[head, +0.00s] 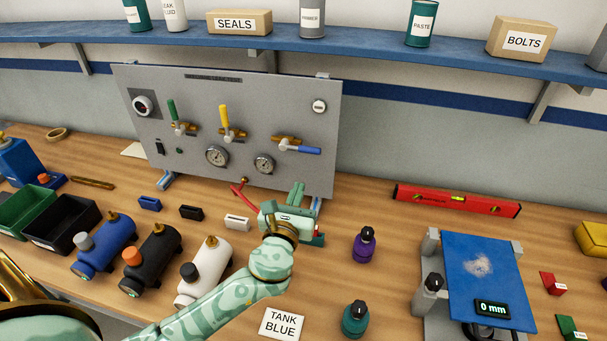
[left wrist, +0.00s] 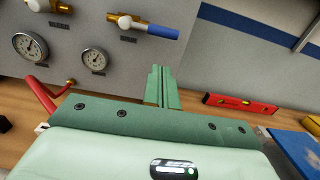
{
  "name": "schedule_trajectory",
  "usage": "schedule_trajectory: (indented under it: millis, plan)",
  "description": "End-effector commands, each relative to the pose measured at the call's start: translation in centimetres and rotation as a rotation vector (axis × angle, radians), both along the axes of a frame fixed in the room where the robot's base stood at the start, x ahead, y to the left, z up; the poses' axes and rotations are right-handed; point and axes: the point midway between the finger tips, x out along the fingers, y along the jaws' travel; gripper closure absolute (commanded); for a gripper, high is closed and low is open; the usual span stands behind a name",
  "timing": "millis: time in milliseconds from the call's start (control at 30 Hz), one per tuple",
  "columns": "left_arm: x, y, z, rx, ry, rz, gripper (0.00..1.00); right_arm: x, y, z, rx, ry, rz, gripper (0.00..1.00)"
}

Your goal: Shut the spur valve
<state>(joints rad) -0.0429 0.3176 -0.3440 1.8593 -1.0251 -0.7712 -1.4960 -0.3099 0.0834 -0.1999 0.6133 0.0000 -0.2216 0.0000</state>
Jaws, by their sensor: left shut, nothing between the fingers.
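A grey upright panel (head: 215,85) carries three valves. One has a green lever (head: 172,111) and one a yellow lever (head: 224,116), both pointing up. The third has a blue lever (head: 306,150) pointing right; it also shows in the left wrist view (left wrist: 162,32). The labels under the valves are too small to read, so I cannot tell which is the spur valve. My left gripper (head: 298,191) is shut and empty, in front of the panel's lower right and below the blue lever, apart from it. Its closed fingers (left wrist: 160,85) show in the left wrist view. My right gripper is not in view.
Two gauges (head: 217,156) (head: 264,163) sit below the valves. A red hose (head: 244,196) leaves the panel's foot. Several tanks (head: 205,270) stand front left. A purple bottle (head: 364,245), a red level (head: 456,201) and a blue-topped stand (head: 490,275) are at right.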

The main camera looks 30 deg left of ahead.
Motion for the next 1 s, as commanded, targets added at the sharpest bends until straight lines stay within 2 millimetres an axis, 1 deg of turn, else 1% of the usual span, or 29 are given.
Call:
schedule_trajectory:
  millis: [100,167,300,500,700,1000]
  plan:
    - [1.6,0.4,0.2,0.000,-0.002,0.002,1.00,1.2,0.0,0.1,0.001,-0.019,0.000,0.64]
    - [2.6,0.7,0.3,0.000,-0.002,0.002,1.00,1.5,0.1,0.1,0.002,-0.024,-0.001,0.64]
    - [5.2,1.4,0.4,-0.001,-0.002,0.002,1.00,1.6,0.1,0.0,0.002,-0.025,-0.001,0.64]
    - [8.0,2.1,0.4,-0.001,-0.001,0.002,1.00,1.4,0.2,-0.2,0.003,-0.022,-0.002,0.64]
    - [9.1,2.4,0.5,-0.002,-0.001,0.001,1.00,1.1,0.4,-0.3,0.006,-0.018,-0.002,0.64]
    - [9.1,2.4,0.5,-0.002,-0.001,0.001,1.00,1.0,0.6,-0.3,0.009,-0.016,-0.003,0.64]
